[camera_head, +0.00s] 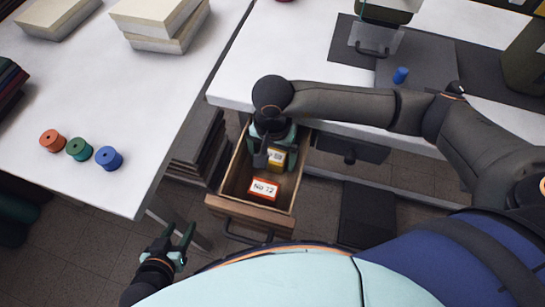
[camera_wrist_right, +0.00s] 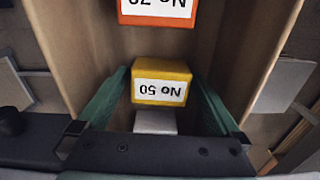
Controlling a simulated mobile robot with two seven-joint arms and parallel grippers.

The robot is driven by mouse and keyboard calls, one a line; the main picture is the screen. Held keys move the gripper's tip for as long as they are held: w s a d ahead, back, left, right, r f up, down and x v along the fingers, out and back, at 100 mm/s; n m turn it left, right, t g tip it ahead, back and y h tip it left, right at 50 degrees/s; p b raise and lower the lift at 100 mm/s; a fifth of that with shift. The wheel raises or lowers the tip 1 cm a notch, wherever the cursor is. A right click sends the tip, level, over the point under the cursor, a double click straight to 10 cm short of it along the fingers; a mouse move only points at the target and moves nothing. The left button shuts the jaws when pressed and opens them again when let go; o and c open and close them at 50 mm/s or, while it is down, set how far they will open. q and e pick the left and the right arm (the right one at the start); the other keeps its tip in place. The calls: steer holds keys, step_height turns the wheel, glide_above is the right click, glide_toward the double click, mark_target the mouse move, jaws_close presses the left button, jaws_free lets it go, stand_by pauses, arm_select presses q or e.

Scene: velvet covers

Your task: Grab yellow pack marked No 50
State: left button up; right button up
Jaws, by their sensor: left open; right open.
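The yellow pack marked No 50 (camera_wrist_right: 161,82) lies in the open drawer, its label upside down in the right wrist view. In the head view the yellow pack (camera_head: 278,160) is partly hidden by my right gripper (camera_head: 270,148). My right gripper reaches down into the drawer, open, with its green fingers (camera_wrist_right: 160,78) on either side of the yellow pack. I cannot tell whether they touch it. My left gripper (camera_head: 183,238) is open and empty, low at the left beside the drawer.
An orange pack marked No 72 (camera_head: 264,189) lies nearer the front of the drawer (camera_head: 250,210). A pale object (camera_wrist_right: 155,122) sits behind the yellow pack. Drawer walls stand close on both sides. Orange, green and blue spools (camera_head: 108,157) stand on the left white table (camera_head: 110,90).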

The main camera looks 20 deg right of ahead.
steer(key=c, duration=1.2)
steer(key=shift+r, duration=0.2)
steer(key=shift+c, duration=0.2)
